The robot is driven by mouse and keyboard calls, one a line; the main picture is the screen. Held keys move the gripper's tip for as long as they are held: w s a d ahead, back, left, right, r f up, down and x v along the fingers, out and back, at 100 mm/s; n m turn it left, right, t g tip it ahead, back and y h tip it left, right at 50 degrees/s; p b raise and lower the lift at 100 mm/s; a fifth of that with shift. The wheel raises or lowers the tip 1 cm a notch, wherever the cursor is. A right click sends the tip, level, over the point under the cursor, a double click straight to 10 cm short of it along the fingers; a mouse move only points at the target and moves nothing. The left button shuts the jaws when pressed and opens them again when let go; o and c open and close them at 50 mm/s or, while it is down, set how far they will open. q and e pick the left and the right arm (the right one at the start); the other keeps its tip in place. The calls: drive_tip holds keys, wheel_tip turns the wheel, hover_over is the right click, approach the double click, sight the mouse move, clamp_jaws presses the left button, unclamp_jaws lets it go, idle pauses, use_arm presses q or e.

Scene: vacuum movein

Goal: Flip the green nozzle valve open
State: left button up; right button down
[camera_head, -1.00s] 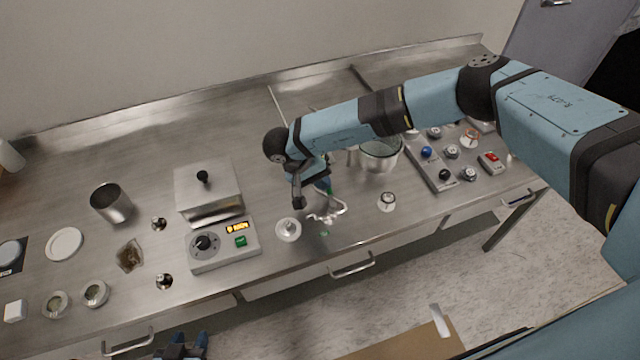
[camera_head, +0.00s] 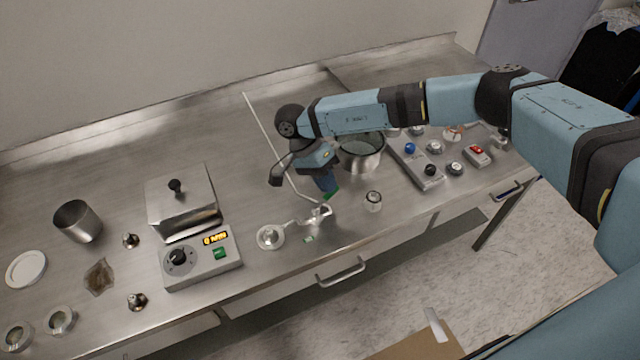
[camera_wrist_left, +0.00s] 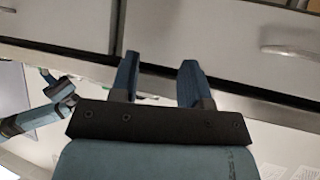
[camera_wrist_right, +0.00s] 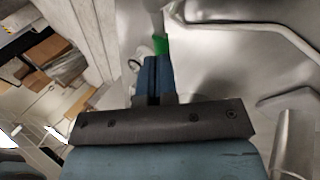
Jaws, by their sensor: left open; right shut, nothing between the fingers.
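The green nozzle valve (camera_head: 331,195) shows as a small green piece beside the bent metal tubing (camera_head: 318,212) on the steel bench. My right gripper (camera_head: 327,187) points down at it, its blue fingers partly covering it. In the right wrist view the green valve (camera_wrist_right: 160,44) is just beyond the fingertips of my right gripper (camera_wrist_right: 153,62), which are shut together and hold nothing. I cannot tell whether they touch the valve. My left gripper (camera_wrist_left: 158,66) is open and empty, in front of the drawers in the left wrist view.
A round flanged fitting (camera_head: 270,237) is left of the tubing, and a small jar (camera_head: 373,201) is right of it. A large pot (camera_head: 361,152) stands behind my right gripper. A control box (camera_head: 201,258) and a knob panel (camera_head: 418,160) are farther off.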

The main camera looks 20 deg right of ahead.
drive_tip(key=shift+s+d+f, duration=0.2)
drive_tip(key=shift+s, duration=0.05)
drive_tip(key=shift+s+r, duration=0.1)
drive_tip(key=shift+r, duration=0.05)
drive_tip(key=shift+a, duration=0.15)
drive_tip(key=shift+s+a, duration=0.1)
drive_tip(key=shift+a, duration=0.05)
drive_tip(key=shift+s+a, duration=0.15)
drive_tip(key=shift+a, duration=0.35)
drive_tip(key=shift+r, duration=0.1)
